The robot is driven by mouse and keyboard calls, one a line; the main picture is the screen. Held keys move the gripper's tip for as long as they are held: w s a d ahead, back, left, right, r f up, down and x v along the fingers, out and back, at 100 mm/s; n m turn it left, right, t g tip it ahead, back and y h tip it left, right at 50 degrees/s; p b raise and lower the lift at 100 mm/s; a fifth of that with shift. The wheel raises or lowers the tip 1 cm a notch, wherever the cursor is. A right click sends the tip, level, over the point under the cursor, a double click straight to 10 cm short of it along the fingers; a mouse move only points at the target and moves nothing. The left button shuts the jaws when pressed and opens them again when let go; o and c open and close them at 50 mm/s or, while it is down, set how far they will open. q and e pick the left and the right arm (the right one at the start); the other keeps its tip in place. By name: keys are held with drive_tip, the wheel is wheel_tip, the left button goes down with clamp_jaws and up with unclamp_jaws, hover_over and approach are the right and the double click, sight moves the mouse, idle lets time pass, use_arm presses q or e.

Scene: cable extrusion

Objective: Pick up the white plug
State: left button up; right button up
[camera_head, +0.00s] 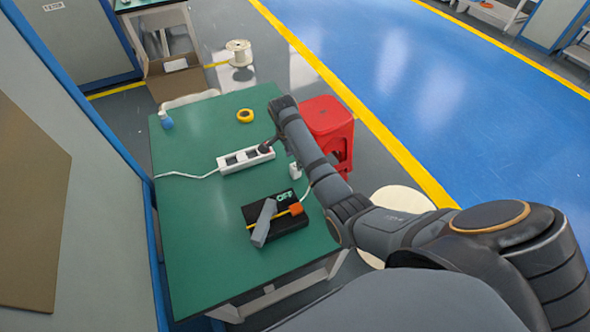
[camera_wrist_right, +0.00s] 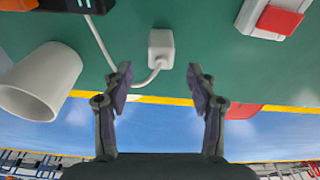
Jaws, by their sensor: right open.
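The white plug (camera_wrist_right: 161,48) lies on the green table in the right wrist view, with its white cable looping down and up to the left. It shows as a small white block (camera_head: 296,171) beside my right arm in the head view. My right gripper (camera_wrist_right: 160,88) is open and empty. Its two fingers point toward the table, one to each side of the plug's line, and the plug sits beyond the fingertips without visible contact. In the head view my right arm partly hides the gripper (camera_head: 284,148). My left gripper is not in view.
A white power strip (camera_head: 246,158) lies beyond the plug. A black box (camera_head: 290,222) marked OFF, with a grey and orange tool on it, is nearer. A white cup (camera_wrist_right: 40,82) is close to the left finger. Yellow tape (camera_head: 245,116) lies farther back; a red stool (camera_head: 328,118) stands beside the table.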

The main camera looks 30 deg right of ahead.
sight(295, 165)
drive_tip(key=shift+w+d+f+p, duration=0.1)
drive_tip(key=shift+d+f+p, duration=0.1)
drive_tip(key=shift+f, duration=1.1)
drive_tip(key=shift+d+f+p, duration=0.1)
drive_tip(key=shift+f+p, duration=0.05)
drive_tip(key=shift+f, duration=1.15)
clamp_jaws()
